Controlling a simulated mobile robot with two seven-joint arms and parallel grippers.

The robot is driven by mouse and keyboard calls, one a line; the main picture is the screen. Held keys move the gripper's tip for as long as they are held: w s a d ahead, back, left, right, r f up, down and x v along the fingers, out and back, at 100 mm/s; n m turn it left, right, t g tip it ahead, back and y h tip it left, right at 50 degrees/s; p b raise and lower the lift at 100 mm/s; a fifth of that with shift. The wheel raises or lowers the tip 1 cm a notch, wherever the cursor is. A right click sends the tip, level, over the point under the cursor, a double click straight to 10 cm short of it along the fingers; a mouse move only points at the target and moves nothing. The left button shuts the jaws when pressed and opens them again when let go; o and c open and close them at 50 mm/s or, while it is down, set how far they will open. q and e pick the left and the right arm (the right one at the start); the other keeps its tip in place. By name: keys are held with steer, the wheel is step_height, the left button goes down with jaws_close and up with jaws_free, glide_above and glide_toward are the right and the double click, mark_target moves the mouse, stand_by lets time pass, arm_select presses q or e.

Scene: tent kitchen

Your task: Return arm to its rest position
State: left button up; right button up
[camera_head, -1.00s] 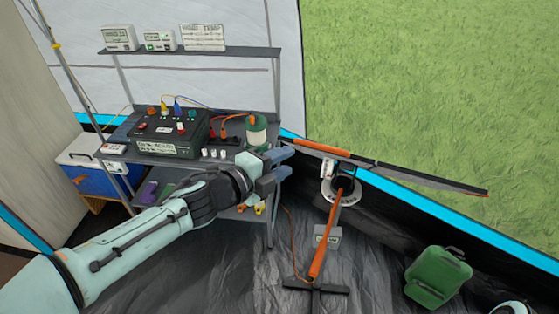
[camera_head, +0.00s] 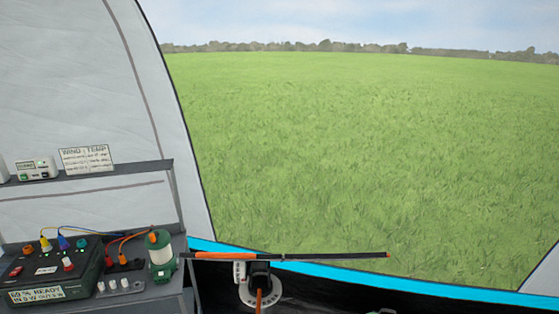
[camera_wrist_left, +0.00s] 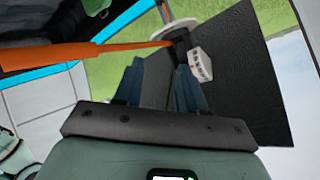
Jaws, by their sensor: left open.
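My left gripper (camera_wrist_left: 159,66) shows in the left wrist view with its two blue fingers apart and nothing between them. An orange bar (camera_wrist_left: 90,54), a white ring-like part (camera_wrist_left: 172,31) and a small white box (camera_wrist_left: 201,64) lie beyond the fingers. My left arm is out of the head view. My right gripper is not visible in either view.
In the head view, a dark control box (camera_head: 45,272) with cables and a green-and-white lantern (camera_head: 160,256) stand on the shelf unit at left. A thin orange-and-black rod (camera_head: 290,256) lies level above a white round fitting (camera_head: 255,290). Grass fills the opening beyond.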

arm_select(q)
steer(key=s+d+f+n+g, duration=0.1)
steer(key=s+f+n+g, duration=0.15)
steer(key=f, duration=0.45)
steer(key=s+f+n+g, duration=0.1)
steer(key=f+n, duration=0.2)
steer(key=f, duration=0.4)
steer(key=s+d+f+n+g, duration=0.2)
steer(key=s+f+n, duration=0.3)
steer(key=s+f, duration=0.5)
steer(key=s+d+f+n+g+y, duration=0.1)
steer(key=s+f+n+g, duration=0.4)
steer(key=s+f, duration=0.5)
steer(key=shift+s+d+n, duration=0.35)
steer(key=shift+s+n, duration=0.1)
steer(key=shift+s, duration=0.1)
steer(key=shift+f, duration=0.1)
